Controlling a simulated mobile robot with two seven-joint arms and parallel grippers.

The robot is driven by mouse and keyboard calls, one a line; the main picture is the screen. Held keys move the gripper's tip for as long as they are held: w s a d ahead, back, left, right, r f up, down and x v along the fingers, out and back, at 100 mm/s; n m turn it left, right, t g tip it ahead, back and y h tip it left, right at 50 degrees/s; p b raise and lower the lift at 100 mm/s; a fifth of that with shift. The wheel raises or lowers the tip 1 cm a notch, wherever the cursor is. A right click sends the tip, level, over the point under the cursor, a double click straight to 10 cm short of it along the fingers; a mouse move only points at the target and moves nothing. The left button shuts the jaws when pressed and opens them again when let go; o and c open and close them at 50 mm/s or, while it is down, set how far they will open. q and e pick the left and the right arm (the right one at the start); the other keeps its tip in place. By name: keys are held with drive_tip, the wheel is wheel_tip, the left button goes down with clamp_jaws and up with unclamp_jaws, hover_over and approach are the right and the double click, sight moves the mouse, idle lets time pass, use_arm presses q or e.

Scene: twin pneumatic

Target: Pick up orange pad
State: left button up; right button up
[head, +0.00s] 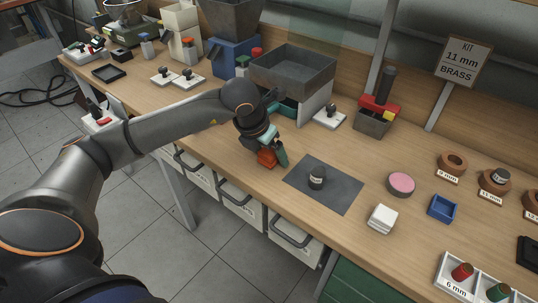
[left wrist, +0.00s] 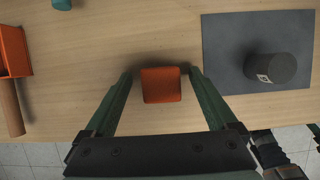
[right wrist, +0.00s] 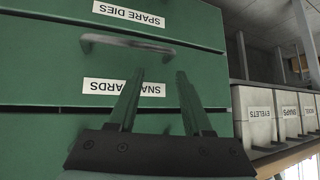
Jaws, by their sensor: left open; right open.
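The orange pad (left wrist: 161,85) is a small rounded orange block on the wooden bench, near its front edge. In the left wrist view it lies between the two green fingers of my left gripper (left wrist: 160,76), with a gap on each side. In the head view the orange pad (head: 266,159) shows low beside the fingers of my left gripper (head: 273,153), partly covered by them. My left gripper is open and empty, pointing down over it. My right gripper (right wrist: 152,82) is open and empty, facing green drawers; it is not in the head view.
A dark grey mat (head: 335,198) with a dark cylinder (head: 317,177) lies just right of the pad. An orange item (left wrist: 14,52) with a wooden handle is to its left. A grey hopper (head: 292,70) stands behind. Green drawers (right wrist: 120,65) front my right gripper.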

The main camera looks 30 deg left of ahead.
use_arm(q)
drive_tip(key=shift+c, duration=0.2)
drive_tip(key=c, duration=1.4)
drive_tip(key=shift+r, duration=0.15)
drive_tip(key=shift+r, duration=0.65)
drive_tip(key=s+d+r, duration=0.1)
drive_tip(key=s+r, duration=1)
drive_tip(key=s, duration=0.3)
drive_tip(key=shift+d+r+b, duration=0.25)
drive_tip(key=shift+d+b, duration=0.1)
drive_tip(key=shift+b, duration=0.05)
drive_tip(key=o, duration=0.8)
drive_tip(key=c, duration=0.6)
